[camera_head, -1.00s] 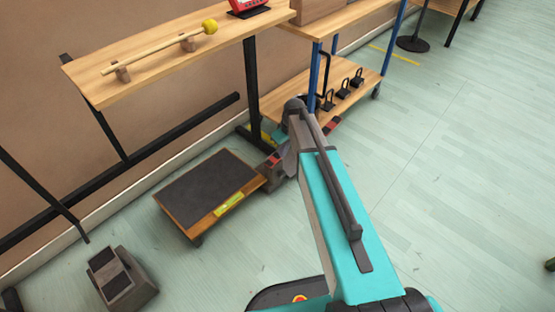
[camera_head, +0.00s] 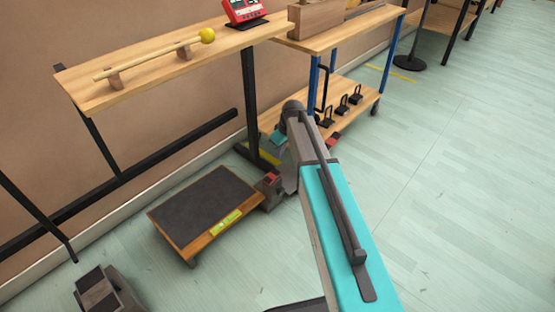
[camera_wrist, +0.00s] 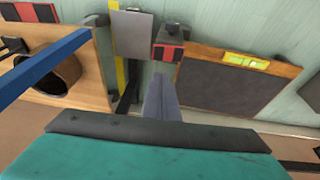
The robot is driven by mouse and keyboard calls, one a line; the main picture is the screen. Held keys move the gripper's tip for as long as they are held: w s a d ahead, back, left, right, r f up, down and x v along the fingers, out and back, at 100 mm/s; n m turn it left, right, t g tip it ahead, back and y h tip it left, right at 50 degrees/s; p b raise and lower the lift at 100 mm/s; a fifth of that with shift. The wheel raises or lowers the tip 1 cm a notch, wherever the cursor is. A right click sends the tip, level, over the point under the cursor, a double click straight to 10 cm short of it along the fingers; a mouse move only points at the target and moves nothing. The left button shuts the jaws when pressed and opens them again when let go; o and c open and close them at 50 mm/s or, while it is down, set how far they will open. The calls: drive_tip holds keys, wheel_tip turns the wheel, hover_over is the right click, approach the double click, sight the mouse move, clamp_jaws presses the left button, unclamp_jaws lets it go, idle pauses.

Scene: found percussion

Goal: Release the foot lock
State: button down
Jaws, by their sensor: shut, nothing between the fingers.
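In the wrist view, a flat grey plate (camera_wrist: 132,35) lies near the floor between two red-and-black striped blocks, one at left (camera_wrist: 88,24) and one at right (camera_wrist: 168,42). It looks like the foot lock's pedal, but I cannot be sure. In the head view, red-marked pieces show on either side of my arm, at left (camera_head: 270,180) and right (camera_head: 333,140); the plate is hidden behind the arm. My gripper (camera_wrist: 160,80) is shut and empty, its fingers pointing towards the plate and right block. I cannot tell whether they touch anything.
A low wooden platform with a dark mat (camera_head: 204,202) and yellow label stands left of my arm. A blue-legged trolley (camera_head: 370,108) is beyond it. A mallet (camera_head: 150,58) rests on the shelf. A grey pedal box (camera_head: 102,290) is lower left. Floor at right is clear.

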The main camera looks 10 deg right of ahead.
drive_tip(key=b, duration=0.5)
hover_over(275, 172)
drive_tip(key=s, duration=0.2)
drive_tip(key=f, duration=1.1)
drive_tip(key=shift+w+d+f, duration=0.2)
drive_tip(key=shift+f, duration=0.05)
drive_tip(key=shift+w+d+f+b, duration=0.15)
drive_tip(key=shift+f+b, duration=0.3)
drive_tip(key=shift+f, duration=0.35)
